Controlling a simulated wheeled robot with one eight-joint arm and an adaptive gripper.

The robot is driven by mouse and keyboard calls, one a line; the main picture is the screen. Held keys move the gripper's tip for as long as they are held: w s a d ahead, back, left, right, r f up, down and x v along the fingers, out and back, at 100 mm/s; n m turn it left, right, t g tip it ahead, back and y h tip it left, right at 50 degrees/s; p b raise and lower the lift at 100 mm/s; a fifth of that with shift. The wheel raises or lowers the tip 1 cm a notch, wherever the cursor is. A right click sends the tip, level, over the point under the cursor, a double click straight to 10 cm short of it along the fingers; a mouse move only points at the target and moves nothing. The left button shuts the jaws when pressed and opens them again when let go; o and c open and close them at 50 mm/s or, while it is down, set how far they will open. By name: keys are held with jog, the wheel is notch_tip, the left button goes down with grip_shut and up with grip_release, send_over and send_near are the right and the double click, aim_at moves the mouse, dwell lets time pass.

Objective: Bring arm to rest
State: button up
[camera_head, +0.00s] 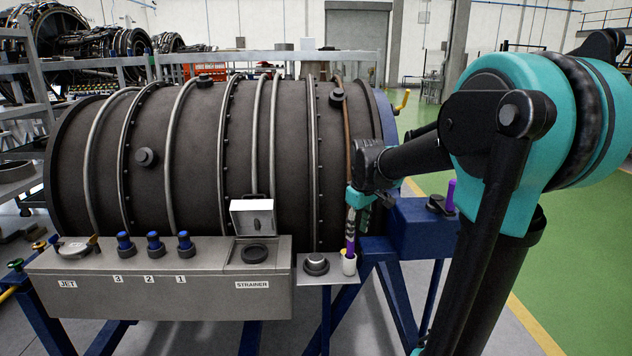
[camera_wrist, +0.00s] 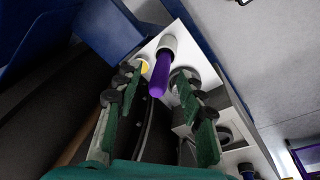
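My gripper (camera_head: 354,212) is at the end of my teal and black arm, pointing down in front of the dark engine casing. In the wrist view its two green fingers (camera_wrist: 158,82) stand apart, with gaps to the purple rod between them. The rod's top lies between the fingertips; I see no contact.
The engine casing (camera_head: 200,150) is close behind my gripper. A grey panel (camera_head: 160,295) with blue knobs and an open strainer lid (camera_head: 252,217) is to the left. A round metal fitting (camera_head: 316,264) is beside the cup. A blue stand block (camera_head: 422,228) is to the right.

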jog(key=s+d+f+m+t, duration=0.1)
jog(key=s+f+m, duration=0.2)
jog(key=s+f, duration=0.4)
jog(key=s+d+f+m+t, duration=0.1)
jog(key=s+f+m, duration=0.3)
jog(key=s, duration=0.9)
notch_tip(320, 180, down, 4)
jog(key=shift+d+r+m, duration=0.25)
jog(key=shift+d+m, duration=0.05)
jog(key=shift+d, duration=0.05)
